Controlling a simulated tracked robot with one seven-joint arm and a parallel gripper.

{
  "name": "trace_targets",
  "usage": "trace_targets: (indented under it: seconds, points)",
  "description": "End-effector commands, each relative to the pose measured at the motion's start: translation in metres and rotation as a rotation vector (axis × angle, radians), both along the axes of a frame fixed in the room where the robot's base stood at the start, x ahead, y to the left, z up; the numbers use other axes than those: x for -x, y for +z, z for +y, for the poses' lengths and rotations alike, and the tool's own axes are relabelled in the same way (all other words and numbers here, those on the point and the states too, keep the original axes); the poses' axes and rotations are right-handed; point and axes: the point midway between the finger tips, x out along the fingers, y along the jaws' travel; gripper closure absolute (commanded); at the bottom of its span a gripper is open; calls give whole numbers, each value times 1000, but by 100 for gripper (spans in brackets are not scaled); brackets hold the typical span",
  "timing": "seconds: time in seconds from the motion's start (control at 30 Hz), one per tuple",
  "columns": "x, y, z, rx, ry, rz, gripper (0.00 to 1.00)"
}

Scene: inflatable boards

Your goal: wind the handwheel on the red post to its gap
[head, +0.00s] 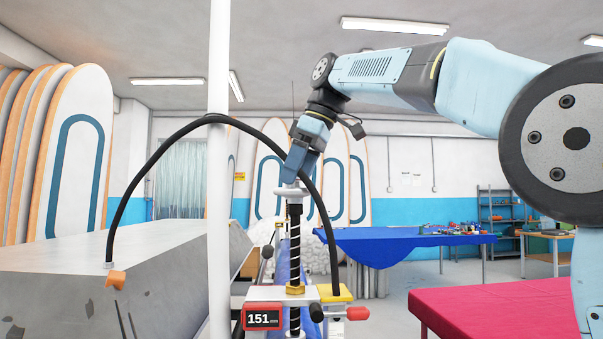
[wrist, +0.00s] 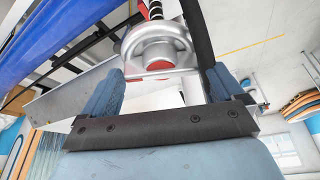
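A silver handwheel (head: 291,190) sits on top of an upright black threaded spindle (head: 295,232). A red-framed display (head: 263,317) at its foot reads 151 mm. My gripper (head: 296,176) points down just above the handwheel in the head view. In the wrist view, the handwheel (wrist: 157,48), grey with a red centre, shows beyond and between the two blue fingers of my gripper (wrist: 165,72). The fingers are apart, with a visible space at the right finger; contact at the left one is unclear. The fingertips are partly hidden in the head view.
A black hose (head: 148,160) arches across the spindle, close to my gripper. A white pole (head: 218,180) stands left of it. A grey block (head: 120,285) fills the left. A blue-covered table (head: 400,240) and a red-covered table (head: 500,308) stand at the right.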

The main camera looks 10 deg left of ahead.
Motion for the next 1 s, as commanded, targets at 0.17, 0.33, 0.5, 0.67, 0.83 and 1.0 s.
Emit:
trace_targets:
  seconds: [0.17,0.33,0.5,0.67,0.83,1.0]
  points:
    - [-1,-6,-1,12,0,10,0]
    - [-1,-6,0,14,2,11,0]
    - [-1,6,-4,11,1,9,0]
    - [-1,29,-13,5,-1,4,0]
    - [-1,50,-21,3,-1,3,0]
    - [1,63,-26,2,1,1,0]
